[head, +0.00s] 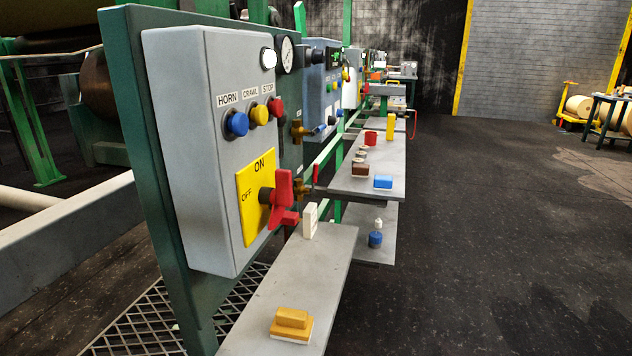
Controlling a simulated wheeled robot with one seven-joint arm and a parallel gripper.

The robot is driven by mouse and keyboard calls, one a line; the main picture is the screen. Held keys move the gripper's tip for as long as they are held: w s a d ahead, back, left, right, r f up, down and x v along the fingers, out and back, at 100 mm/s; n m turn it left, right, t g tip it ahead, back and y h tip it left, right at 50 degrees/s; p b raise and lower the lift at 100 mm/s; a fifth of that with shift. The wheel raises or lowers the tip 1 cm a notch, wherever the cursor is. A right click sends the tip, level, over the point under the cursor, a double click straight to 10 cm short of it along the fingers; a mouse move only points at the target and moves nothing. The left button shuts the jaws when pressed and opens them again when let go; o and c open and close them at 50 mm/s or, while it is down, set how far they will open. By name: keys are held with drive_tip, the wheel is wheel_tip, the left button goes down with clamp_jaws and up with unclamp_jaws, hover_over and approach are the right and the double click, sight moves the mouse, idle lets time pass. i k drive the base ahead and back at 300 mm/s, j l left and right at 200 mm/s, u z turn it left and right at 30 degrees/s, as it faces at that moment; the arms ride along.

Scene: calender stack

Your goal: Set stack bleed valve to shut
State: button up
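Two small brass valves are on the green panel just right of the grey control box. The upper brass valve (299,131) has a blue lever (319,129) that points to the right. The lower brass valve (300,192) has a red lever (316,173) that stands roughly upright. I see no readable label at either one, so I cannot tell which is the stack bleed valve. My gripper is not in view.
The grey control box (190,150) has a large red rotary handle (283,192) on a yellow ON/OFF plate (246,218). A grey shelf (262,290) below carries a yellow-brown block (291,320) and a white block (310,220). Dark floor (480,230) at right is open.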

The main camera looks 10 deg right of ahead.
sight(315, 166)
drive_tip(key=i+l, duration=0.4)
drive_tip(key=i+l+z, duration=0.15)
drive_tip(key=i+l, duration=0.25)
drive_tip(key=i, duration=0.15)
drive_tip(key=i+l, duration=0.3)
drive_tip(key=i, duration=0.2)
drive_tip(key=i+l+z, duration=0.1)
drive_tip(key=i+l, duration=0.25)
drive_tip(key=i, duration=0.15)
